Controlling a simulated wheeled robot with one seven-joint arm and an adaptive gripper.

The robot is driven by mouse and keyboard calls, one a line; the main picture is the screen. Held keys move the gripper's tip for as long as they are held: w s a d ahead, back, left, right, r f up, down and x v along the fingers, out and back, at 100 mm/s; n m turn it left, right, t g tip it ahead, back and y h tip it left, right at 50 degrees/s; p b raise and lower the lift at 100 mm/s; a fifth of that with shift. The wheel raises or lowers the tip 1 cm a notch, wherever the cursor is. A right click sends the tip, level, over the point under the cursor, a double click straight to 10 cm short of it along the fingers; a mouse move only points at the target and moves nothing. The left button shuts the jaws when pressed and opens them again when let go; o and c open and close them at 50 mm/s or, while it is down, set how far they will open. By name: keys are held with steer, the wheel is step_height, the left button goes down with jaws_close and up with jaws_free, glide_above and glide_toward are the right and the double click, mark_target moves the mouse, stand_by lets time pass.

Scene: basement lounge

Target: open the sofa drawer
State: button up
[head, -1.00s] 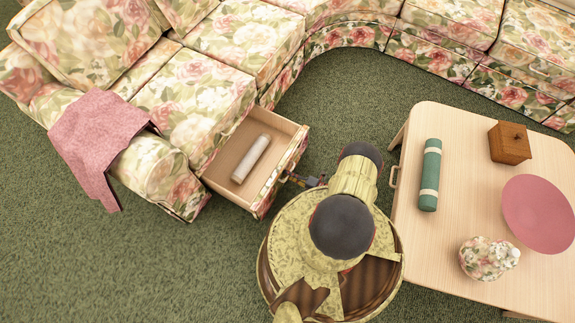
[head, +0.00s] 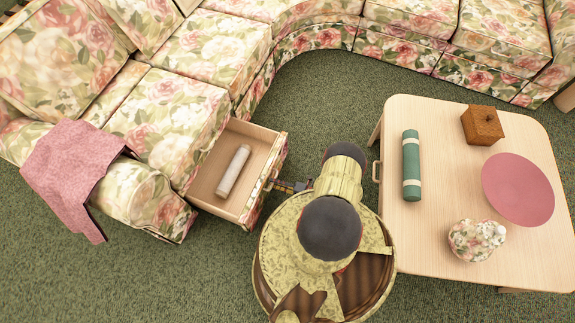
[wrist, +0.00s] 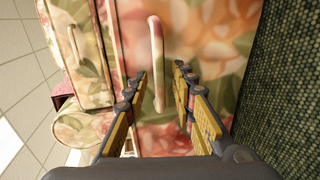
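The sofa drawer (head: 212,203) stands out from the base of the floral sofa (head: 180,105) in the head view, pulled well open. A pale cylinder lies inside it. Its floral front has an upright-looking bar handle (wrist: 156,60), seen in the wrist view. My gripper (wrist: 160,72) is open, with one finger on each side of the handle and small gaps visible. In the head view my gripper (head: 285,185) is right at the drawer front; my arm hides part of the area beside it.
A light wooden table (head: 440,215) stands close on the right, with a green roll (head: 411,165), a wooden box (head: 482,125), a pink disc (head: 518,188) and a floral pot (head: 476,240). A pink cloth (head: 75,170) hangs over the sofa arm. Green carpet is clear at lower left.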

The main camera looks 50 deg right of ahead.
steer(key=v, duration=1)
steer(key=shift+s, duration=0.2)
